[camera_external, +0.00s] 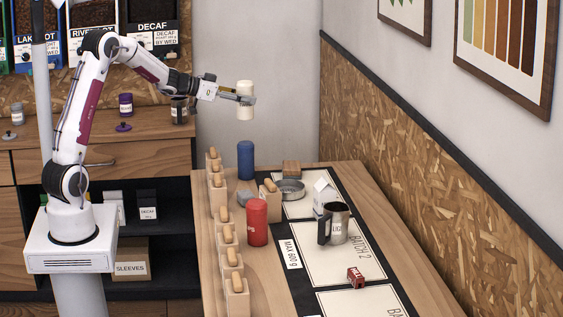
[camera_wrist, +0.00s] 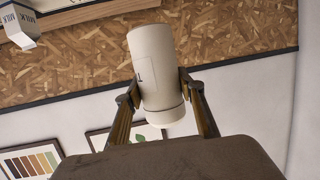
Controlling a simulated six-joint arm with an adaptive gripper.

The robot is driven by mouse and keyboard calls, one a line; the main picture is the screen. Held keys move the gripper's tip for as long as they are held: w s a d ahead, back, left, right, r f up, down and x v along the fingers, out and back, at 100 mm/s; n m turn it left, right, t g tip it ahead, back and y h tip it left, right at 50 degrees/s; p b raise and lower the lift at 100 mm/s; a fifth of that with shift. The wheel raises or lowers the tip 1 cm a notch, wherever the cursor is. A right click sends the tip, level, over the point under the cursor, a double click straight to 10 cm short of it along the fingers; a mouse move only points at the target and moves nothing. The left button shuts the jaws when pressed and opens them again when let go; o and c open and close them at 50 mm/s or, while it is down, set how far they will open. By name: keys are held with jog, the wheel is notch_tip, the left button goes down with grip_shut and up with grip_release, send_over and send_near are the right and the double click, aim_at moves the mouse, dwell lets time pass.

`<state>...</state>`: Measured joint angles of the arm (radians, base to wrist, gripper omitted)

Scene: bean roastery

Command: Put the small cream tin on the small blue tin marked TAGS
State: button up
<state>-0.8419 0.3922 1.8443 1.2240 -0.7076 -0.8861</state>
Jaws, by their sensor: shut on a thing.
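My gripper (camera_external: 241,100) is shut on a cream tin (camera_external: 245,88) and holds it upright in the air, above and behind the table's far left end. In the wrist view the cream tin (camera_wrist: 157,62) sits between both fingers, with a mostly hidden dark mark on its side. A blue tin (camera_external: 245,160) stands upright on the table's far left part, well below the cream tin in the outside view and apart from it. No TAGS label can be read on it from here. Its top looks clear.
Wooden-handled blocks (camera_external: 228,238) line the table's left edge. A red tin (camera_external: 257,222), metal dish (camera_external: 290,189), milk carton (camera_external: 323,190), steel jug (camera_external: 338,226) and small red box (camera_external: 355,278) stand nearby. A purple tin (camera_external: 125,104) is on the back counter.

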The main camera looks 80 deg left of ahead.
aim_at(245, 110)
jog(key=shift+f, duration=2.4)
jog(key=shift+f, duration=1.85)
jog(key=shift+f, duration=0.15)
jog(key=o, duration=1.3)
jog(key=shift+s, duration=0.15)
jog(key=v, duration=1.2)
